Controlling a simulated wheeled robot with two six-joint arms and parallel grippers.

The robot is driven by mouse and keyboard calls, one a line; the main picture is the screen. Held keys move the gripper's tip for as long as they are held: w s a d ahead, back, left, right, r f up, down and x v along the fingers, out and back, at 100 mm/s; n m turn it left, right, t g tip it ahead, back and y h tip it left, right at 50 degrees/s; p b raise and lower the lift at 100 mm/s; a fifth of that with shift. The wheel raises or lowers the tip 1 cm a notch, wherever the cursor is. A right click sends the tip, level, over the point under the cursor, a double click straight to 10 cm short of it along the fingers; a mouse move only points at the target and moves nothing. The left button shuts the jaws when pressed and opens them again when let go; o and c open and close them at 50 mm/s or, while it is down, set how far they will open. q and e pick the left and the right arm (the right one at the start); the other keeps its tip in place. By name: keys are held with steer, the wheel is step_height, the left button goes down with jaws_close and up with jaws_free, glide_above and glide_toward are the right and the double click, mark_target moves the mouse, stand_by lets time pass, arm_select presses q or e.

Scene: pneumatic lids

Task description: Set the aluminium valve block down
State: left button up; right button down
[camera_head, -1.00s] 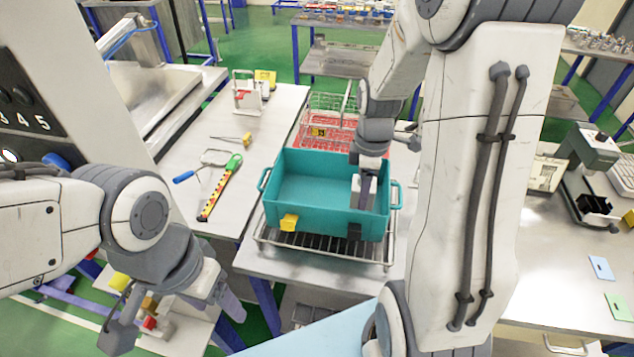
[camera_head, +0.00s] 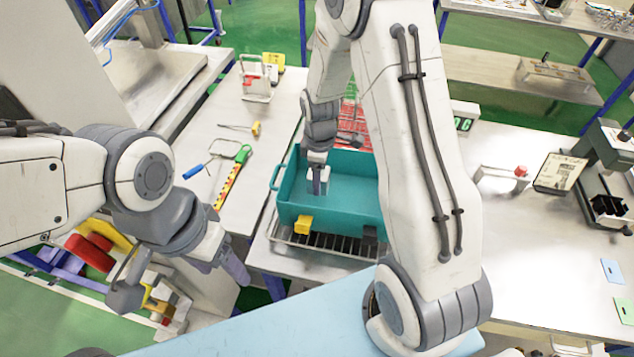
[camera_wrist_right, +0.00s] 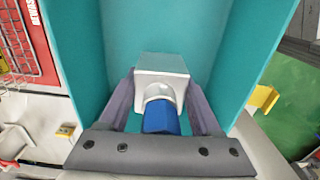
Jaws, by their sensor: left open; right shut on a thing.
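The aluminium valve block (camera_wrist_right: 162,68) is a pale grey block with a round collar and a blue part (camera_wrist_right: 160,118) facing my right wrist. My right gripper (camera_head: 318,184) is shut on it; in the right wrist view its dark fingers stand on both sides of the block. The block is within the walls of a teal crate (camera_head: 335,212). I cannot tell whether it touches the crate's floor. In the head view the gripper mostly hides it. My left gripper (camera_head: 182,284) is open and empty, low at the left, away from the crate.
The crate stands on a wire rack (camera_head: 312,240) on a metal table; my right arm hides its right side. A red wire basket (camera_head: 352,122) is behind it. A green-and-yellow level (camera_head: 232,178) and blue-handled tool (camera_head: 194,171) lie left. Yellow clip (camera_head: 303,224) is on the crate's front.

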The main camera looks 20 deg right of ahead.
steer(key=shift+w+a+f, duration=0.2)
steer(key=shift+a+f, duration=0.1)
steer(key=shift+f, duration=0.05)
step_height(320, 180, down, 3)
steer(key=shift+p, duration=0.85)
steer(key=shift+f, duration=0.3)
steer(key=shift+f, duration=0.2)
steer(key=shift+c, duration=0.4)
jaws_free()
steer(key=shift+r, duration=0.1)
